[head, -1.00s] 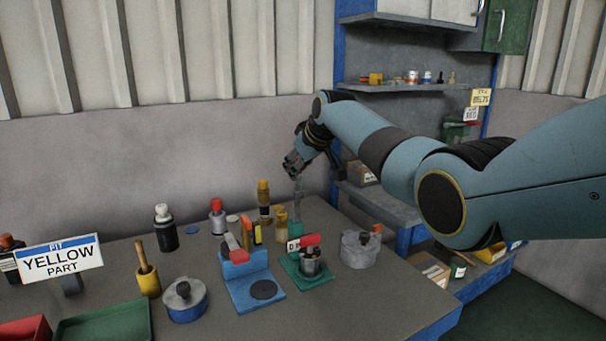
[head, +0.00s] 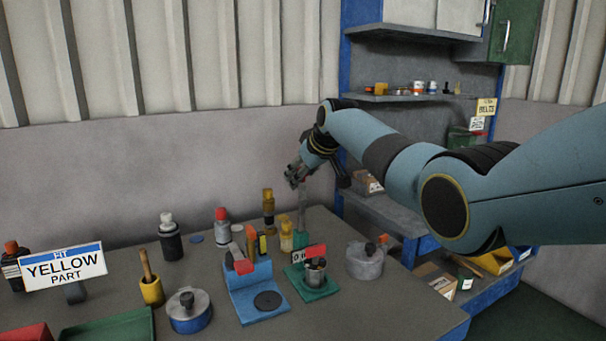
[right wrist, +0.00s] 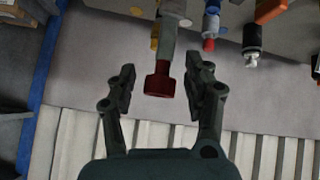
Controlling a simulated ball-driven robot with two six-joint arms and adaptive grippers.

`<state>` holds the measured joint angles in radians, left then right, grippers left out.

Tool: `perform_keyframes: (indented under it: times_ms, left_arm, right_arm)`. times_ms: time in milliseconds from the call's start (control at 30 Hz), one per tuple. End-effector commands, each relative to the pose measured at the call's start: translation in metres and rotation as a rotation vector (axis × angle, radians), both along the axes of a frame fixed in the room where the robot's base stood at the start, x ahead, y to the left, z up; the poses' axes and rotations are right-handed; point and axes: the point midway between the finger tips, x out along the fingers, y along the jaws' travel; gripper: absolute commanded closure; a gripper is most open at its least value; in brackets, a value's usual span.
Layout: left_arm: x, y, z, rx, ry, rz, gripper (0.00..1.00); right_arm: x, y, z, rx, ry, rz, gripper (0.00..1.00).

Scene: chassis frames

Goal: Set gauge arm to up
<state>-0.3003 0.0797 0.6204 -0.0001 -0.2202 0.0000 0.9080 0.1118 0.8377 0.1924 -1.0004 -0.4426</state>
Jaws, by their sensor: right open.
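A grey upright bar (head: 302,212), which looks like the gauge arm, rises at the back of the bench behind a small green stand (head: 322,292). My right gripper (head: 296,176) is at the bar's top end in the head view. In the right wrist view the grey bar (right wrist: 168,45) ends in a dark red knob (right wrist: 158,80). The knob lies between the open fingers of my right gripper (right wrist: 158,88), with gaps visible on both sides. The bar's foot is partly hidden behind other items. My left gripper is not in view.
A "YELLOW PART" sign (head: 65,268) stands at left. A shelf unit (head: 420,98) is at the right; the wall behind is bare.

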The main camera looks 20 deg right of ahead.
Motion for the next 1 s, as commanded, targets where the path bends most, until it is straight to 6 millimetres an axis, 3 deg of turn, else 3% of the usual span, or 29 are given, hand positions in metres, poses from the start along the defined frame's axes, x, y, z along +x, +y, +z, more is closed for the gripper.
perform_keyframes:
  times_ms: [333, 700, 1000]
  left_arm:
    - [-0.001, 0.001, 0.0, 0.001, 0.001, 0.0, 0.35]
    - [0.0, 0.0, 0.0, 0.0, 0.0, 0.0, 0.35]
    - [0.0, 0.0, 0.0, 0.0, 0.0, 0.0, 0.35]
  right_arm:
    - [-0.014, -0.001, 0.013, 0.0, 0.001, 0.0, 0.49]
    - [-0.062, -0.005, 0.066, -0.001, -0.003, -0.001, 0.49]
    - [-0.081, -0.006, 0.087, 0.0, -0.001, 0.0, 0.49]
